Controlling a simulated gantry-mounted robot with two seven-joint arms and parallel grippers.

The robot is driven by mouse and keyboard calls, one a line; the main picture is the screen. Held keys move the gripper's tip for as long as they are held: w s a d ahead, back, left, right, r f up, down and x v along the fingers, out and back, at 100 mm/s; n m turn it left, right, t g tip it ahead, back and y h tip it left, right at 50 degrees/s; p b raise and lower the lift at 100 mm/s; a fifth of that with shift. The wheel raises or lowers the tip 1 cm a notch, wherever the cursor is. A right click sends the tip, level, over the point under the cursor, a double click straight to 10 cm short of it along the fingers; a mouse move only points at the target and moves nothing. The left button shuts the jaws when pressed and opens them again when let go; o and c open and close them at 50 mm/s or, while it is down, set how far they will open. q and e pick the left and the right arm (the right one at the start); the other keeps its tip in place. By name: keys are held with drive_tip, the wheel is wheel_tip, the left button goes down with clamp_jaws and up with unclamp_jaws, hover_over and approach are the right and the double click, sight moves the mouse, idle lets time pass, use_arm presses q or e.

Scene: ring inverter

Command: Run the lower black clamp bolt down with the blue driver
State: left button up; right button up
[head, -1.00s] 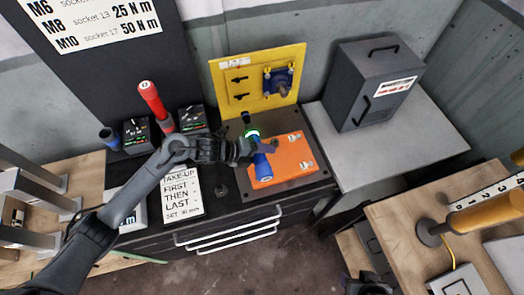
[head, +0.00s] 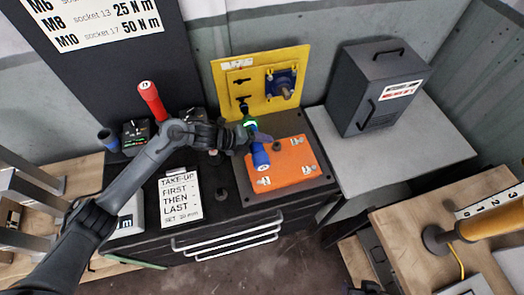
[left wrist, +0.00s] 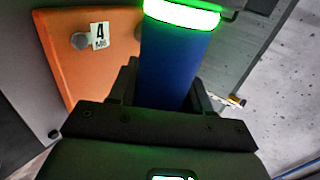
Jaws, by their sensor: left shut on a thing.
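The blue driver (head: 261,158) has a lit green ring near its front end. My left gripper (head: 244,139) is shut on its blue body, and the left wrist view shows the driver (left wrist: 172,62) between the fingers. The driver tilts, its front end toward the yellow plate (head: 291,55). The plate carries an upper black clamp bolt (head: 242,81) and a lower one (head: 243,100). The driver's nose is at or very near the lower bolt; contact cannot be told. A dark piece at the bottom edge of the head view may be my right gripper; its jaws cannot be made out.
An orange plate (head: 291,158) with numbered tags lies just right of the driver. A grey cabinet (head: 375,85) stands on the right-hand table. A take-up card (head: 180,198) lies in front.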

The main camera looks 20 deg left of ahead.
use_arm(q)
drive_tip(key=shift+w+a+r+b, duration=0.1)
drive_tip(key=shift+w+a+b, duration=0.25)
drive_tip(key=shift+w, duration=0.3)
drive_tip(key=shift+w+a, duration=0.15)
drive_tip(key=shift+w, duration=0.05)
drive_tip(key=shift+w+a+b, duration=0.25)
drive_tip(key=shift+w+b, duration=0.15)
idle(0.5)
drive_tip(key=shift+w+a+b, duration=0.3)
drive_tip(key=shift+w, duration=0.05)
idle(0.4)
drive_tip(key=shift+w+a, duration=0.1)
idle(0.7)
idle(0.8)
